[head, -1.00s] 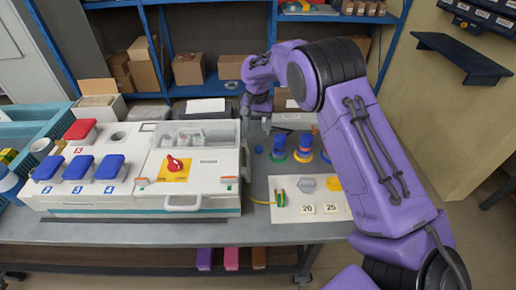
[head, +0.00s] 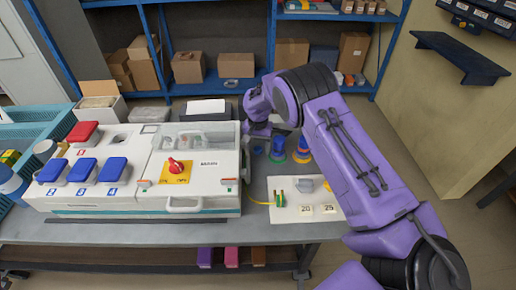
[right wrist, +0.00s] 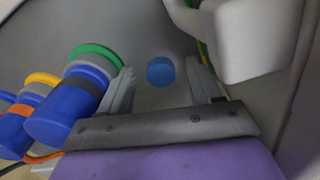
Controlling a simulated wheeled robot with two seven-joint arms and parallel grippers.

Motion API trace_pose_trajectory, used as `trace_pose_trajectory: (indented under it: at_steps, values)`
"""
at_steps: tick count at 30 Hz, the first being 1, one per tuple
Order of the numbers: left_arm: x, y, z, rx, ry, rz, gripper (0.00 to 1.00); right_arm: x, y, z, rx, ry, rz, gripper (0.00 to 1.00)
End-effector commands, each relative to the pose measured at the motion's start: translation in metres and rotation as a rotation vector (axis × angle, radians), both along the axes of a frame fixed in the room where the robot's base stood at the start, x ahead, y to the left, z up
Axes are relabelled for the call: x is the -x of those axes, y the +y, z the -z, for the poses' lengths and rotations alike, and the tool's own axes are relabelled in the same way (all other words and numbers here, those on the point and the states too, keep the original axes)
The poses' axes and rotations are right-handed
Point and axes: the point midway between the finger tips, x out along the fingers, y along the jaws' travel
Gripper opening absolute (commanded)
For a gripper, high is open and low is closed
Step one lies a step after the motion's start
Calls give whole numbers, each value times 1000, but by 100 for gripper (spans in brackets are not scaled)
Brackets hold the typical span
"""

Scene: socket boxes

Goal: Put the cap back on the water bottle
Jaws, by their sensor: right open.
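A small round blue cap (head: 258,150) lies on the grey table, just right of the white socket box. It also shows in the right wrist view (right wrist: 160,72), framed between my fingers and apart from them. My right gripper (right wrist: 164,93) is open and empty above the table, pointing down toward the cap. In the head view the right gripper (head: 257,131) is partly hidden by its own wrist. A blue and white bottle-like object (head: 12,186) is cut off at the left edge; I cannot tell if its top is open. My left gripper is not in view.
Blue plugs with a green ring (right wrist: 82,82) and a yellow ring (right wrist: 30,108) stand close beside my right gripper. The white socket box (head: 215,190) rises on its other side. A white board (head: 285,211) lies in front. A teal crate (head: 55,126) is at far left.

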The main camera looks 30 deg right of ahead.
Motion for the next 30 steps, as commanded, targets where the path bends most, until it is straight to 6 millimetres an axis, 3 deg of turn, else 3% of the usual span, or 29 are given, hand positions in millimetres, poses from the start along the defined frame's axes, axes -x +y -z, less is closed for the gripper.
trace_pose_trajectory:
  at_steps: [8,9,14,25,30]
  values:
    - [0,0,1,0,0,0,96,0,0,0,-1,-1,1,64]
    - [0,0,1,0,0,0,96,0,0,0,-1,-1,1,57]
    - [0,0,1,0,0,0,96,0,0,0,-1,-1,1,5]
    - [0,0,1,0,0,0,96,-1,0,-2,-1,-2,1,5]
    - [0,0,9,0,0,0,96,-2,0,-28,-1,-6,0,5]
